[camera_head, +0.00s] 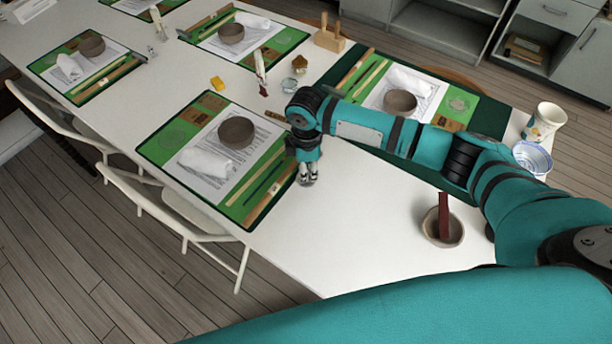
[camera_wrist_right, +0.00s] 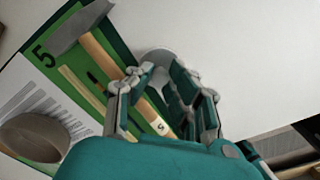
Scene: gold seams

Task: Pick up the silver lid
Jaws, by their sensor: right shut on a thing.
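My right gripper (camera_head: 308,178) points down at the white table, just right of the near green mat. In the right wrist view, my right gripper (camera_wrist_right: 160,78) has its fingertips around a small pale grey, rounded piece, which looks like the silver lid (camera_wrist_right: 157,56). The gripper is shut on it. The fingers hide part of the lid, and in the head view it is too small to make out clearly. I cannot tell whether it touches the table. My left gripper is not in view.
The near green mat (camera_head: 170,139) holds a brown bowl (camera_head: 236,132), a white cloth (camera_head: 207,164) and wooden tools. A bowl with a dark red upright piece (camera_head: 444,214) stands at right. A cup (camera_head: 545,122) stands behind it. The table front (camera_head: 340,240) is clear.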

